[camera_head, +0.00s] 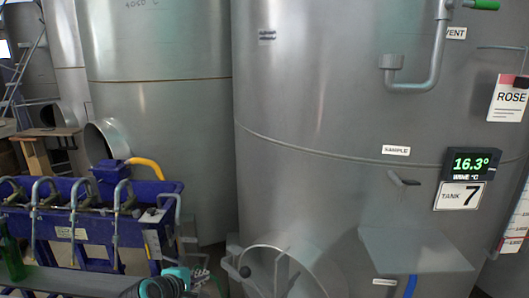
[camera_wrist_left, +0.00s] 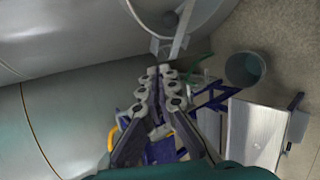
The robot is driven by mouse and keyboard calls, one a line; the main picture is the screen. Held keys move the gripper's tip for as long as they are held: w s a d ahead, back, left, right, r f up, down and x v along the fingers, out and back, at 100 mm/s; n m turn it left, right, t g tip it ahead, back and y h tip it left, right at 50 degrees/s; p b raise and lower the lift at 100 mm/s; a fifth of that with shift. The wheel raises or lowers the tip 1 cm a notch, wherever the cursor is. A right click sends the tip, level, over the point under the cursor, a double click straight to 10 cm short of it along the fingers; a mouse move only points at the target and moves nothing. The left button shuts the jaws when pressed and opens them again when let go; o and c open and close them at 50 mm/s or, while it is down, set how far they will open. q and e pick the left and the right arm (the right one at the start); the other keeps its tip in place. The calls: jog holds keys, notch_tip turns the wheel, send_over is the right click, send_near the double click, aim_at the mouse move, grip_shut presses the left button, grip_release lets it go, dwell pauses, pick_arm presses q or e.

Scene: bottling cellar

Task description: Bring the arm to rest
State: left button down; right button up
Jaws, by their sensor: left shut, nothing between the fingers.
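My left arm shows at the bottom of the head view as a teal and black part (camera_head: 165,285), low in front of the blue filling machine. My left gripper (camera_wrist_left: 163,70) shows in the wrist view, with its two jointed grey fingers together at the tips. It is shut and empty. It points toward the floor area near the round tank hatch, and I cannot tell its exact distance from the things behind it. My right gripper is in neither view.
A large steel tank (camera_head: 330,90) with a small shelf (camera_head: 415,250), a sample tap (camera_head: 403,180) and a round hatch (camera_head: 290,265) stands ahead. The blue filling machine (camera_head: 90,220) is at left, with a green bottle (camera_head: 11,253). A grey bucket (camera_wrist_left: 245,68) stands on the floor.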

pick_arm(q)
jog(key=s+f+m+g+y, duration=0.1)
jog(key=s+f+m, duration=0.1)
jog(key=s+m, duration=0.6)
jog(key=s+f+m+g+y, duration=0.2)
jog(key=s+m, duration=0.7)
jog(key=s, duration=0.5)
jog(key=shift+s+f, duration=0.25)
jog(key=shift+f, duration=0.6)
